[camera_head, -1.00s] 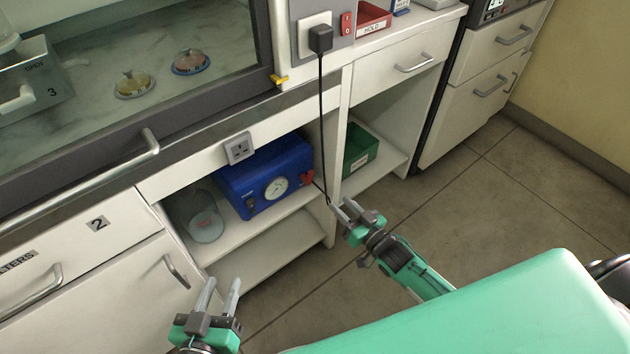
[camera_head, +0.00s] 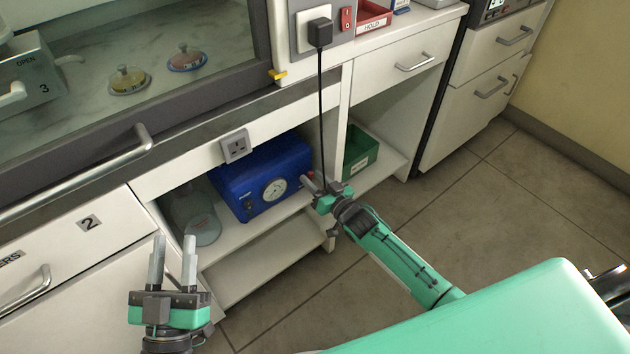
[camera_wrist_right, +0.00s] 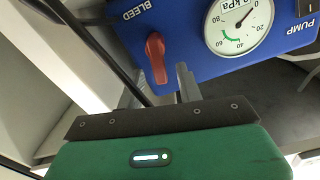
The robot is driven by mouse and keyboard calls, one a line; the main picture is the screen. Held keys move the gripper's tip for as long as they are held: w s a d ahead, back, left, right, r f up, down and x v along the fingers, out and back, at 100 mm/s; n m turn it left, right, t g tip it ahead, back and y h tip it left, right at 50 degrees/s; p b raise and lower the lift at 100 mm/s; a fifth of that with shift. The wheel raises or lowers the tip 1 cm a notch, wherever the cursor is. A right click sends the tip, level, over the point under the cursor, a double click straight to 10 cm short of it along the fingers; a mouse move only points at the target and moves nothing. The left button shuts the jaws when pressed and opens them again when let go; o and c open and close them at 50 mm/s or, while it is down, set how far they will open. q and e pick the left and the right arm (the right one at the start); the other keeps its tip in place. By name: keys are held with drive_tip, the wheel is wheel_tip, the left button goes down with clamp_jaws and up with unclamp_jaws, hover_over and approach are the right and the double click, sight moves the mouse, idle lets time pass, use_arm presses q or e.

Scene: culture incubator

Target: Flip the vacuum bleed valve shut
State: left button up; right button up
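The blue vacuum pump (camera_head: 245,178) sits on the shelf under the bench, with a round gauge on its front. In the right wrist view the red bleed valve lever (camera_wrist_right: 157,58) hangs below the word BLEED, left of the gauge (camera_wrist_right: 238,22). My right gripper (camera_wrist_right: 158,92) is open, its two fingers apart and pointing at the pump, with the lever's lower end near the gap between them; whether they touch it I cannot tell. In the head view my right gripper (camera_head: 318,184) largely hides the lever. My left gripper (camera_head: 174,262) is open and empty, low at the left.
A black cable (camera_head: 321,110) hangs from the plug on the bench front, down beside my right gripper. A green box (camera_head: 360,152) stands in the compartment to the right. A clear glass vessel (camera_head: 200,222) stands left of the pump. The floor is clear.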

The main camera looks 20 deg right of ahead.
clamp_jaws()
drive_tip(key=n+p, duration=0.1)
drive_tip(key=n, duration=0.2)
drive_tip(key=shift+s+a+p, duration=0.15)
drive_tip(key=shift+a+p, duration=0.25)
use_arm(q)
wheel_tip(320, 180, down, 8)
drive_tip(key=s+d+g, duration=0.1)
drive_tip(key=d+g, duration=0.1)
drive_tip(key=g, duration=0.3)
drive_tip(key=shift+s+d, duration=0.15)
use_arm(e)
unclamp_jaws()
use_arm(q)
drive_tip(key=shift+r, duration=0.1)
use_arm(e)
drive_tip(key=shift+s, duration=0.1)
